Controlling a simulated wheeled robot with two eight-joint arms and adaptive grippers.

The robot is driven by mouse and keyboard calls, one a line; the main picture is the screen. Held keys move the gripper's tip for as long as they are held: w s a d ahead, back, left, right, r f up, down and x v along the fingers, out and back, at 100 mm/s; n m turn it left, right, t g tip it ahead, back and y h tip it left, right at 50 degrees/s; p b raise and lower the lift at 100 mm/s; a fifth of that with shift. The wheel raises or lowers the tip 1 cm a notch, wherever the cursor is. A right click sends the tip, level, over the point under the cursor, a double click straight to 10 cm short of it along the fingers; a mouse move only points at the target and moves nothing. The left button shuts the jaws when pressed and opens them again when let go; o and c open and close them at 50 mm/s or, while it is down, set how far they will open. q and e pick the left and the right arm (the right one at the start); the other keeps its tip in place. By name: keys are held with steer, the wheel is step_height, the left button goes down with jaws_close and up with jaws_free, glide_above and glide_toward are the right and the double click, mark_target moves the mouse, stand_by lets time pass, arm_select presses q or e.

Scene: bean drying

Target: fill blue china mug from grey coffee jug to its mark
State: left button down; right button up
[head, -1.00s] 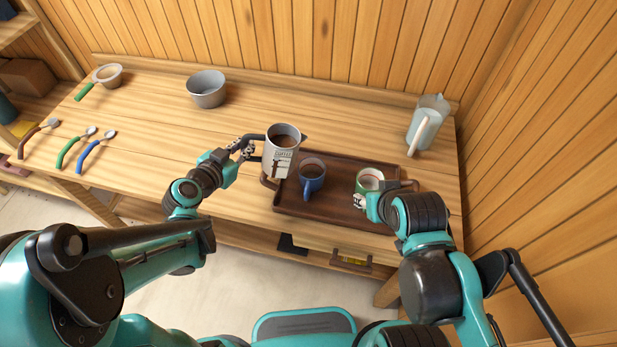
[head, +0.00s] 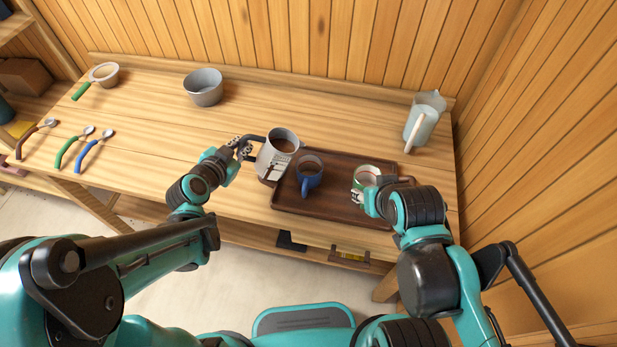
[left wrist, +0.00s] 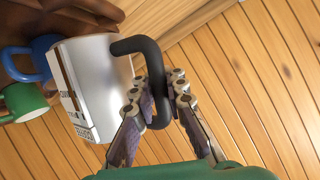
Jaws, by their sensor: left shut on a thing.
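The grey coffee jug (head: 272,160) has a printed label, a black handle and dark coffee inside. My left gripper (head: 239,148) is shut on its handle, which also shows between the fingers in the left wrist view (left wrist: 158,98). The jug leans right, toward the blue china mug (head: 307,184), at the tray's left edge. The mug stands upright on the brown tray (head: 335,208). Brown shows inside it; its mark is not readable. No stream is visible. My right gripper (head: 357,194) is at a green and white mug (head: 368,174) on the tray; its fingers are partly hidden.
A clear pitcher (head: 421,122) stands at the back right, near the wall. A grey bowl (head: 204,88), a green-handled strainer (head: 103,74) and several coloured scoops (head: 75,150) are on the left of the wooden table (head: 150,120).

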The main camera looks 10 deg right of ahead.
stand_by(0.4)
arm_select(q)
steer(key=shift+d+f+m+y, duration=0.15)
steer(key=shift+m+y, duration=0.25)
steer(key=shift+d+m+y+p, duration=0.2)
steer(key=shift+m+y+p, duration=0.1)
steer(key=shift+y+p, duration=0.15)
steer(key=shift+d+r, duration=0.1)
steer(key=shift+r, duration=0.15)
stand_by(0.6)
steer(key=shift+d+r+m+y, duration=0.1)
steer(key=shift+m+y, duration=0.2)
steer(key=shift+y, duration=0.05)
steer(key=shift+p, duration=0.3)
